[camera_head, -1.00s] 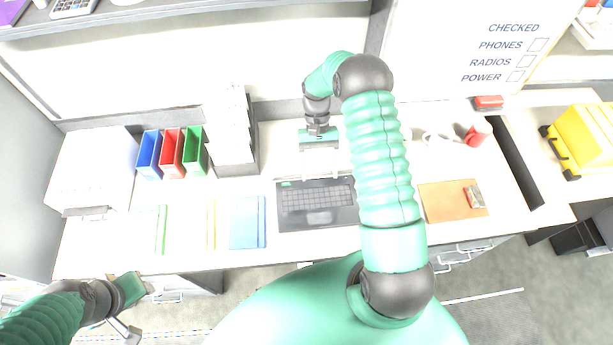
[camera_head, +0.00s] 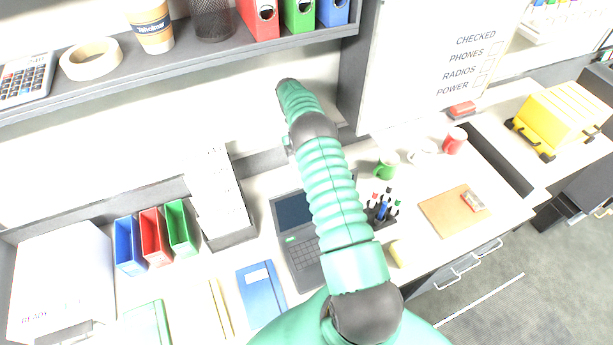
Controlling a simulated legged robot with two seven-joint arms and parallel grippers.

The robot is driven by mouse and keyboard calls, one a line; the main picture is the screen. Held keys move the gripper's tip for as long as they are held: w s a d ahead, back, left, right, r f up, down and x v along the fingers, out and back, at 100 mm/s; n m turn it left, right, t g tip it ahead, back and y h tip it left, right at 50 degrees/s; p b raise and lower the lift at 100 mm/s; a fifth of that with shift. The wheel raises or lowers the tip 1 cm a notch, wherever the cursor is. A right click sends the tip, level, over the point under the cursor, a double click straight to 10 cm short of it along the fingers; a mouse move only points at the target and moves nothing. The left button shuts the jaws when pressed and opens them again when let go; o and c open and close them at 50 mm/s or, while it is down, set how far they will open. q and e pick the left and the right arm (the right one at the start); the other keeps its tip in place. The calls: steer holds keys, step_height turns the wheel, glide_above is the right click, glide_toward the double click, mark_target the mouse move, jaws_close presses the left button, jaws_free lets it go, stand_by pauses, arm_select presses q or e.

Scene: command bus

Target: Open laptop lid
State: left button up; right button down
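The laptop (camera_head: 303,256) sits on the desk in the middle of the head view, partly covered by my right arm. Its lid stands open, with the dark screen (camera_head: 291,210) facing up toward me behind the keyboard. The right part of the screen and keyboard is hidden behind the arm. My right arm rises from the bottom across the laptop toward the back wall. Its gripper is not visible. My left arm and gripper are out of the picture.
A blue notebook (camera_head: 261,290) lies left of the laptop, with a tall paper stack (camera_head: 218,195) behind it. Right of the arm are a pen holder (camera_head: 382,212), a green mug (camera_head: 387,165) and a clipboard (camera_head: 448,212). A shelf (camera_head: 190,55) overhangs the back left.

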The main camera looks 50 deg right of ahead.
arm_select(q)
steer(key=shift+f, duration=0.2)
arm_select(e)
steer(key=shift+a+f, duration=0.3)
steer(key=shift+f, duration=0.65)
steer(key=shift+c, duration=0.6)
jaws_free()
step_height(320, 180, up, 5)
steer(key=b, duration=0.1)
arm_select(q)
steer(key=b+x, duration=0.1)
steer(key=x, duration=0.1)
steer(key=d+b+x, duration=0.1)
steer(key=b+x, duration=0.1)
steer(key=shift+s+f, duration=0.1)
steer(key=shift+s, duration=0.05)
arm_select(e)
steer(key=s+a+r, duration=0.1)
steer(key=s+a, duration=0.8)
steer(key=a, duration=0.3)
steer(key=shift+s+r, duration=0.25)
steer(key=shift+r, duration=0.1)
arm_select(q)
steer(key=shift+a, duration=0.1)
arm_select(e)
steer(key=shift+w+a, duration=0.1)
steer(key=shift+a, duration=0.1)
